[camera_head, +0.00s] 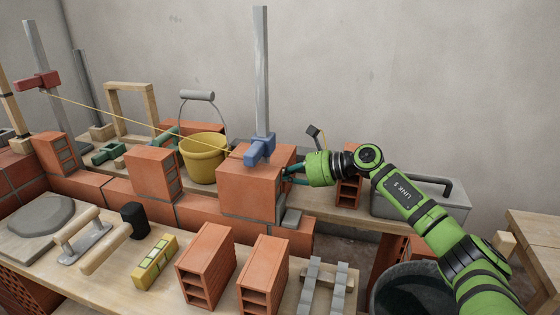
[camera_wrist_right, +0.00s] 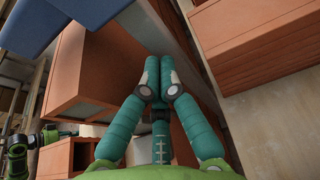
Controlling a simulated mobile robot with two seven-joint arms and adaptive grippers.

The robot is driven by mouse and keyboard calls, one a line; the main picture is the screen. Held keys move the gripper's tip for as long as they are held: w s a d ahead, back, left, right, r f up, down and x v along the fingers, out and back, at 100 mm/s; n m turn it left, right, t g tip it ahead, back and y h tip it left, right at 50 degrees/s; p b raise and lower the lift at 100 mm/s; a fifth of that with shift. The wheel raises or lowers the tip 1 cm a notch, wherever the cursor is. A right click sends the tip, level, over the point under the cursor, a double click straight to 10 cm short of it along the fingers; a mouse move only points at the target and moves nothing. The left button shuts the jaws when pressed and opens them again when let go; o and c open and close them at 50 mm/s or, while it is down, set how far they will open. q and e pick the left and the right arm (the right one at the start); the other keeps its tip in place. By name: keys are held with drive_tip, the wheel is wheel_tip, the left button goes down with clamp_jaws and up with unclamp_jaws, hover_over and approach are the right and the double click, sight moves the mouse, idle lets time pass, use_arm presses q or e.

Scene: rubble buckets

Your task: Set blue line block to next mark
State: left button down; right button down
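The blue line block (camera_head: 259,149) sits on the grey upright profile (camera_head: 262,80), low down, just above the top of the brick corner (camera_head: 248,190). A yellow string (camera_head: 140,122) runs from it left to the red line block (camera_head: 37,82) on another upright. I cannot make out any marks on the profile. My right gripper (camera_head: 287,174) is beside the right face of the brick corner, lower than the blue block and apart from it. In the right wrist view its fingertips (camera_wrist_right: 158,72) are together with nothing seen between them; the blue block (camera_wrist_right: 45,22) shows at top left. My left gripper is out of view.
A yellow bucket (camera_head: 203,158) stands behind the wall, left of the blue block. A grey toolbox (camera_head: 408,200) is behind my right arm. Loose bricks (camera_head: 205,262), a yellow level (camera_head: 155,261), a mallet (camera_head: 133,219) and a trowel (camera_head: 82,236) lie on the front bench.

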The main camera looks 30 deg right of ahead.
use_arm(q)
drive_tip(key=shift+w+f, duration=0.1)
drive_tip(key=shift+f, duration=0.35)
use_arm(e)
wheel_tip(320, 180, up, 4)
drive_tip(key=shift+w+a, duration=0.1)
drive_tip(key=shift+w, duration=0.05)
